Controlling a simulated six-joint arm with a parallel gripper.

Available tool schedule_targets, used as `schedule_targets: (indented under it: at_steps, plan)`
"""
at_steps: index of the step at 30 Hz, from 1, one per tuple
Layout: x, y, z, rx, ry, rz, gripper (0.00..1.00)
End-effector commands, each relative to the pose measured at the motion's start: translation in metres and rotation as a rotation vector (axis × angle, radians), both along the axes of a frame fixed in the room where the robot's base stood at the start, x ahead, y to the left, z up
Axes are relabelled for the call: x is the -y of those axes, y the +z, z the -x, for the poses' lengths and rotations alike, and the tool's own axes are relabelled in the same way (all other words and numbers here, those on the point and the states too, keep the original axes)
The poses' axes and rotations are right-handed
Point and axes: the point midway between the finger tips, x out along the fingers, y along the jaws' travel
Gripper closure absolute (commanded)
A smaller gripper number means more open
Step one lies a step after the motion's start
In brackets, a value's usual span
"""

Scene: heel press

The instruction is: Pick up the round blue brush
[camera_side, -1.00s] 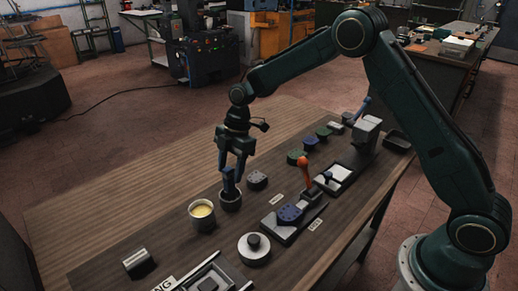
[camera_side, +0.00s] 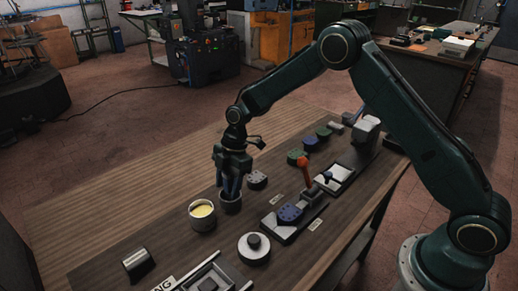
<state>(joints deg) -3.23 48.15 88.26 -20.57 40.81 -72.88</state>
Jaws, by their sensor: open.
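The blue brush (camera_side: 231,184) stands upright in a small dark cup (camera_side: 231,203) on the bench. Only a narrow part of it shows, since my fingers cover much of it. My gripper (camera_side: 230,184) is directly above the cup, pointing down. Its open fingers are on either side of the brush, with their tips close to the cup's rim. I cannot tell whether a finger touches the brush or the rim.
A tin with yellow contents (camera_side: 202,214) stands close left of the cup. A grey block (camera_side: 256,180) is close on the right. A round silver piece (camera_side: 254,248) and a press with an orange lever (camera_side: 304,170) stand nearer the front.

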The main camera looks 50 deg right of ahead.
Motion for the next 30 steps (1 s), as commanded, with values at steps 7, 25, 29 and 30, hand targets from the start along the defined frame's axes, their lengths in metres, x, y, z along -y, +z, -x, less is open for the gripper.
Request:
schedule_targets:
  at_steps: [7,25,29,30]
  plan:
    - [0.000,0.000,0.000,0.000,0.000,0.000,0.57]
    - [0.000,0.004,0.000,0.002,0.000,-0.001,0.98]
    - [0.000,0.011,0.000,0.001,0.001,-0.001,0.98]
    - [0.000,0.015,0.000,0.001,0.001,-0.001,0.98]
